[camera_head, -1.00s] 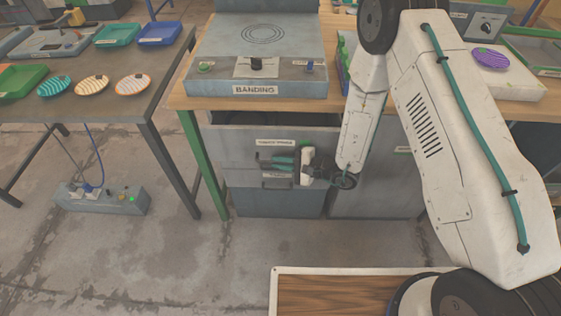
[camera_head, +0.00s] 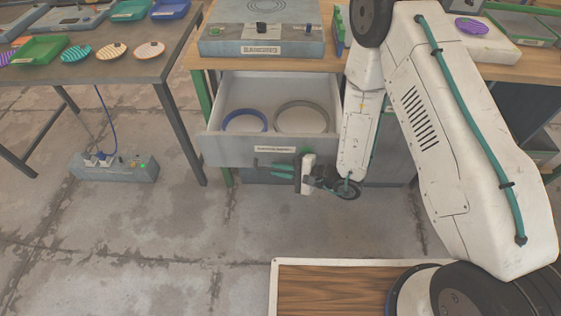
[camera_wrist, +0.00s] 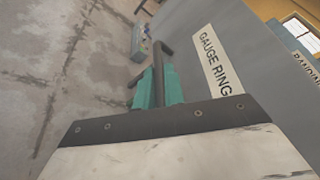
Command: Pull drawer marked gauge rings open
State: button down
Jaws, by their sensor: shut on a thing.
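The gauge rings drawer (camera_head: 222,150) stands pulled out from under the bench in the head view. Its white label (camera_head: 275,149) is small there, but reads "GAUGE RING" in the wrist view (camera_wrist: 214,62). Inside lie a blue ring (camera_head: 245,114) and a grey ring (camera_head: 302,103). My gripper (camera_head: 283,172) is at the drawer front, below the label. In the wrist view its teal fingers (camera_wrist: 158,86) are shut on the dark bar handle (camera_wrist: 158,50). The fingers partly hide the handle.
A grey banding unit (camera_head: 262,47) stands on the wooden bench above the drawer. A table (camera_head: 120,78) with trays and striped plates is at the left. A power box (camera_head: 115,168) lies on the floor beneath it. The floor before the drawer is clear.

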jog(key=shift+s, duration=0.5)
jog(key=c, duration=1.5)
grip_release()
jog(key=v, duration=0.8)
